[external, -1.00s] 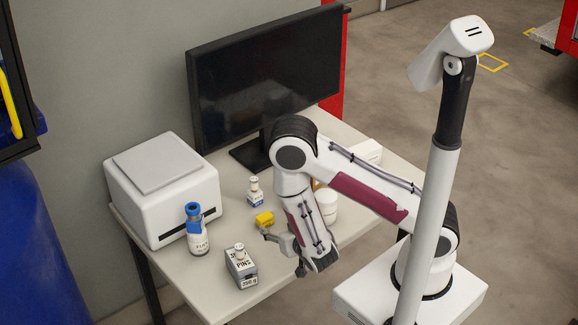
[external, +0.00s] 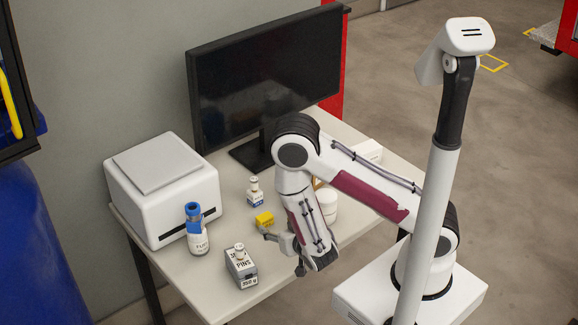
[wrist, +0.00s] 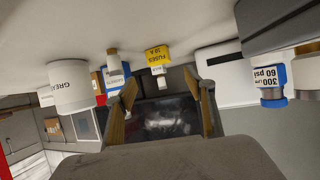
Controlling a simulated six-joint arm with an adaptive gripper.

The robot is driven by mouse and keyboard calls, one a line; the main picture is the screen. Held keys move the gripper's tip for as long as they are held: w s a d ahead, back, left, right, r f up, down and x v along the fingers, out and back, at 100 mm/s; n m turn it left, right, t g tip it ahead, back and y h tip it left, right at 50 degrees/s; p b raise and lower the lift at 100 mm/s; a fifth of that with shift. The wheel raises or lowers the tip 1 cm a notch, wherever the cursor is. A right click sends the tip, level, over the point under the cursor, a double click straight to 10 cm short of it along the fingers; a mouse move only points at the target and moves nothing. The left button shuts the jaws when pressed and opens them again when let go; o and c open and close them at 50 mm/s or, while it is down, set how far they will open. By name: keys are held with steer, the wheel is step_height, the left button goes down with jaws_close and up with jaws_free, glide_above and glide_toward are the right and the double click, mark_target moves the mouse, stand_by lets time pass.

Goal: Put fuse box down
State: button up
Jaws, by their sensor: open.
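The fuse box is a small yellow box with a white part (external: 264,218), resting on the table in the external view. In the wrist view, which shows the table at the top, it is the yellow box (wrist: 158,53) lettered "FUSES 10 A", just beyond the gap between my fingers. My gripper (external: 282,250) is low over the table, in front of the fuse box. In the wrist view my gripper (wrist: 168,90) has its two fingers spread apart with nothing held between them.
A blue-capped bottle (external: 198,236) and a grey pins box (external: 241,267) stand left of my gripper. A white grease tub (external: 327,205) stands right. A printer (external: 162,190) and monitor (external: 265,80) are at the back.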

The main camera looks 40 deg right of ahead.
step_height(320, 180, up, 20)
steer(key=s+n+g+y, duration=0.1)
steer(key=s+g+y, duration=0.1)
steer(key=g+y, duration=0.3)
steer(key=s+d+r+n+g+h, duration=0.1)
steer(key=s+d+r, duration=0.3)
steer(key=s, duration=0.5)
steer(key=s+d+r+n+h, duration=0.1)
steer(key=s+d+r, duration=0.4)
steer(key=s+d, duration=0.3)
steer(key=shift+s+g, duration=0.4)
steer(key=shift+s, duration=0.25)
steer(key=shift+d, duration=0.1)
steer(key=c, duration=0.4)
steer(key=shift+o, duration=0.2)
